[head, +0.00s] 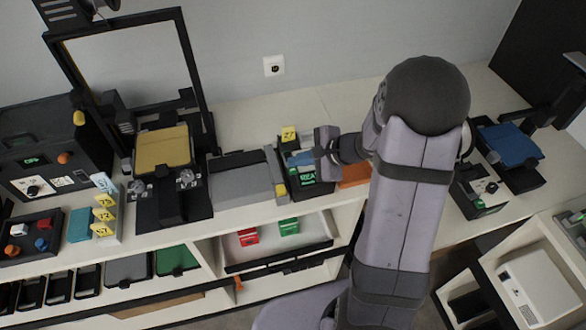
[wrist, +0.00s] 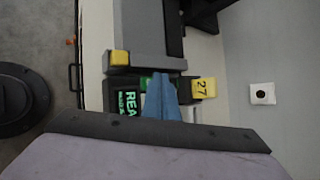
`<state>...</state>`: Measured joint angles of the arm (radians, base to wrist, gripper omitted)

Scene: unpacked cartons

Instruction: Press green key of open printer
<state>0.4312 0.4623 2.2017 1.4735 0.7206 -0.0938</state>
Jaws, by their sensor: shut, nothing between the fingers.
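A dark unit with a lit green display reading "REA" (head: 308,176) stands on the counter, right of a grey slab-like body (head: 240,184). The display also shows in the wrist view (wrist: 127,102). A small green patch (wrist: 145,82), perhaps the green key, shows beside my fingers, partly hidden by them. My gripper (head: 298,158) is shut and empty, its blue fingers over the dark unit. In the wrist view the fingers (wrist: 160,84) point at the edge of the grey body. I cannot tell whether they touch anything.
A yellow tag marked 27 (wrist: 203,87) stands beside the fingers. A yellow block (wrist: 119,58) sits at the grey body's corner. Another dark device (head: 480,190) is at right. Red (head: 248,237) and green (head: 289,227) boxes lie on the shelf below.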

